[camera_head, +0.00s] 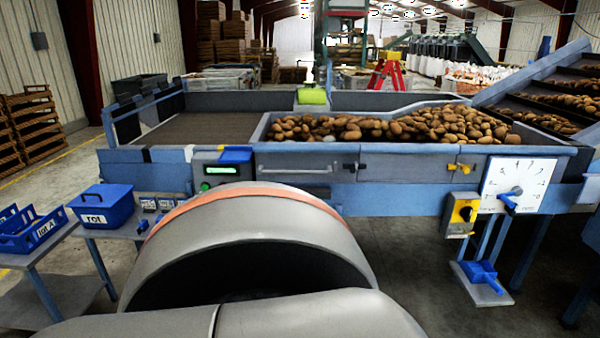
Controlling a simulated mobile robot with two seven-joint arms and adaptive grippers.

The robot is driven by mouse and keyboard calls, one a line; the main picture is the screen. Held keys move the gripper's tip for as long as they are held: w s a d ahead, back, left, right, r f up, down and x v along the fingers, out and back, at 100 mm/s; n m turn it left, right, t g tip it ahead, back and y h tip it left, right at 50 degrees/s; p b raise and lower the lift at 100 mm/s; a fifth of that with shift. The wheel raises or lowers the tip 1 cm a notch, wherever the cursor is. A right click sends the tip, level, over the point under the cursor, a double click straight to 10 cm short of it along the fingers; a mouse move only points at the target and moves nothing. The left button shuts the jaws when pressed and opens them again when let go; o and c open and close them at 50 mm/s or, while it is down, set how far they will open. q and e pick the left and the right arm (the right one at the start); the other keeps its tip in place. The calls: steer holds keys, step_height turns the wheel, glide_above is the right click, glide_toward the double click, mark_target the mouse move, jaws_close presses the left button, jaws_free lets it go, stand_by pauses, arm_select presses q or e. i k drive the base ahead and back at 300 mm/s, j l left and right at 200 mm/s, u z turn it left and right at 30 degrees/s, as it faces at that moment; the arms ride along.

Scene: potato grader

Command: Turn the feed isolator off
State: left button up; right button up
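The likely feed isolator is a small box with a yellow face and a black rotary knob (463,212). It hangs under the front of the grader at the right, just left of the white dial. The knob's position is too small to read. Neither of my grippers shows in the head view. A large grey arm link of mine with an orange band fills the lower middle and hides part of the grader's front and the floor.
A white dial (516,184) with a blue pointer stands right of the box. A blue pedal (482,274) sits below on a plate. Potatoes (390,128) lie in the grader bed. A blue "ROT" box (101,206) and blue trays (32,228) are at the left.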

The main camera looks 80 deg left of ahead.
mark_target(466, 212)
steer(key=u, duration=1.6)
steer(key=j+u, duration=0.1)
steer(key=u, duration=0.3)
steer(key=i+j+u, duration=0.1)
steer(key=u, duration=0.7)
steer(key=i+j+u, duration=0.1)
steer(key=u, duration=0.3)
steer(key=i+u, duration=0.25)
steer(key=u, duration=0.2)
steer(key=i+u, duration=0.25)
steer(key=u, duration=0.2)
steer(key=i+u, duration=0.25)
steer(key=u, duration=0.2)
steer(key=i+l, duration=0.45)
steer(key=z, duration=3.8)
steer(key=k+j, duration=0.05)
